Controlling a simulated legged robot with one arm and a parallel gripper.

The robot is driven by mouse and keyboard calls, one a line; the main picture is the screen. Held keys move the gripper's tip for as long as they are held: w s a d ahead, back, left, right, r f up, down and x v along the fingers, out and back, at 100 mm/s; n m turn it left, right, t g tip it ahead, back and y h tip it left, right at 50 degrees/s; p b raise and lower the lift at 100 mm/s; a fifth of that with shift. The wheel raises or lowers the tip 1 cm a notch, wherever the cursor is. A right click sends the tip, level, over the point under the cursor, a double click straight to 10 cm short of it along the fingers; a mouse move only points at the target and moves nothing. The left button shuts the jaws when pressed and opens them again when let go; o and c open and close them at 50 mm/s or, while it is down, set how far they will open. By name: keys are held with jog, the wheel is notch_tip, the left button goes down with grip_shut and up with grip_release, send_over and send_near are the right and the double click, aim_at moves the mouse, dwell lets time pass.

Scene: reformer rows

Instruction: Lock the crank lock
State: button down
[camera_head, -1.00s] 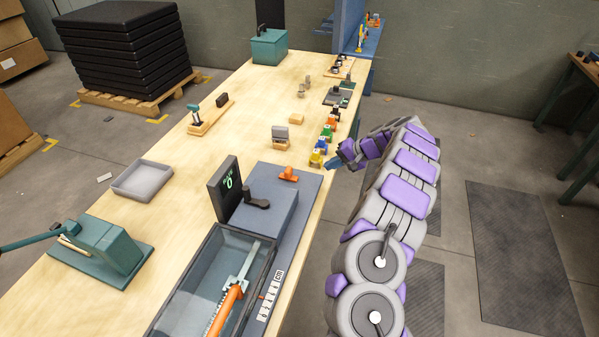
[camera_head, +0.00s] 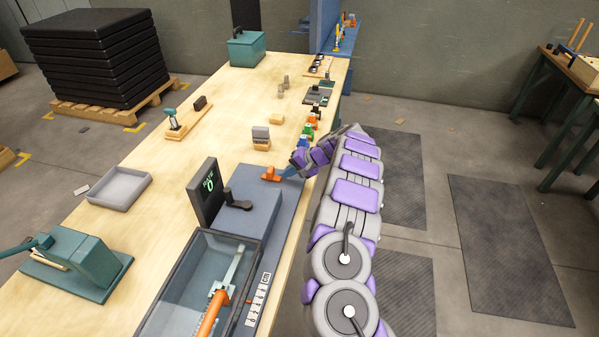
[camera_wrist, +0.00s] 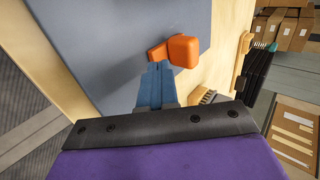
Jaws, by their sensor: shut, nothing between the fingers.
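An orange piece (camera_head: 271,174), which may be the crank lock, stands on the far end of the blue-grey base plate (camera_head: 287,211). In the wrist view the orange piece (camera_wrist: 180,50) has a rounded lever shape, just beyond my fingertips. My gripper (camera_head: 289,172) is shut with nothing in it, its blue fingers (camera_wrist: 155,78) pointing at the orange piece. I cannot tell whether they touch it. A grey box with a black crank handle (camera_head: 237,201) stands nearer on the plate. An orange rod (camera_head: 212,312) lies inside the clear-walled tank.
A black display (camera_head: 207,188) reading 0 stands left of the black handle. Small coloured figures (camera_head: 309,129) line the table's right edge beyond my gripper. A grey tray (camera_head: 119,188) and a teal press (camera_head: 78,264) stand to the left. The floor right of my arm is open.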

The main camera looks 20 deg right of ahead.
aim_at(271, 168)
jog(key=shift+w+a+r, duration=0.1)
jog(key=shift+w+a, duration=0.55)
jog(key=shift+a, duration=0.25)
jog(key=shift+a, duration=0.1)
jog(key=w+a, duration=0.2)
jog(key=a, duration=0.1)
jog(key=shift+w+a, duration=0.25)
jog(key=shift+w, duration=0.05)
jog(key=shift+d, duration=0.1)
